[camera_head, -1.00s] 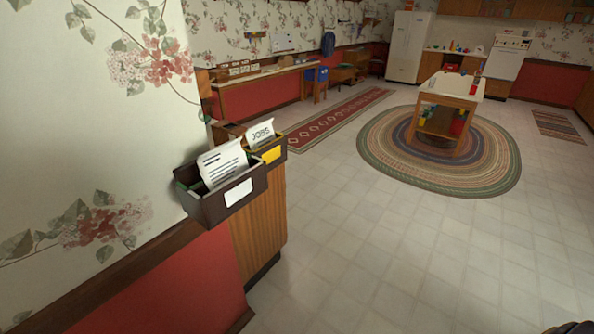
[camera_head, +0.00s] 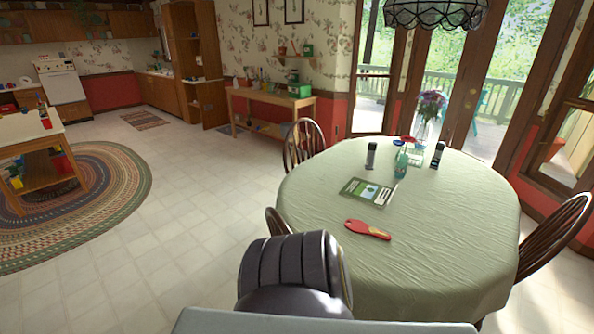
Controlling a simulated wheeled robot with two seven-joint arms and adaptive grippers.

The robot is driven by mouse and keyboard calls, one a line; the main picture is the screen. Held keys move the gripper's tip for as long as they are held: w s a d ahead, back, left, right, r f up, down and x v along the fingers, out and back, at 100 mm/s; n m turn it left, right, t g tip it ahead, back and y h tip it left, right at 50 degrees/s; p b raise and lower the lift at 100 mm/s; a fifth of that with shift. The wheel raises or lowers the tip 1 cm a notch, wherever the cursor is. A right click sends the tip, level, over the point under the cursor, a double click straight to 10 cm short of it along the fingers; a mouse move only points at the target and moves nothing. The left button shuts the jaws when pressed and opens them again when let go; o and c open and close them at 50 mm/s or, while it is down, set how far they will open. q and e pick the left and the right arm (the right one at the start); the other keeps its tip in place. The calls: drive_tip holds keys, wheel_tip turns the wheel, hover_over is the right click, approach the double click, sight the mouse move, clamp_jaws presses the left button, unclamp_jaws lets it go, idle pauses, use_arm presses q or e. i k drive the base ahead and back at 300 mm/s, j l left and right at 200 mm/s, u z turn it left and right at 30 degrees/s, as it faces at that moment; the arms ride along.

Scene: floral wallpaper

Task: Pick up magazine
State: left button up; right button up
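A magazine or booklet (camera_head: 368,192) with a green picture on its cover lies flat on the dining table (camera_head: 450,245), left of the table's middle. The table has a pale green cloth. A dark grey rounded arm part of mine shows at the bottom middle, in front of the table's near edge. No gripper fingers show in the head view, and nothing is seen touching the magazine.
A red, paddle-shaped item (camera_head: 367,229) lies in front of the magazine. Dark-topped bottles (camera_head: 371,156), a green bottle (camera_head: 401,163) and a flower vase (camera_head: 429,112) stand behind it. Wooden chairs (camera_head: 303,143) ring the table. Tiled floor (camera_head: 190,190) is clear to the left.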

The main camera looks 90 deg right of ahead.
sight(380, 196)
drive_tip(key=z, duration=3.45)
drive_tip(key=l+u, duration=0.2)
drive_tip(key=l, duration=2.05)
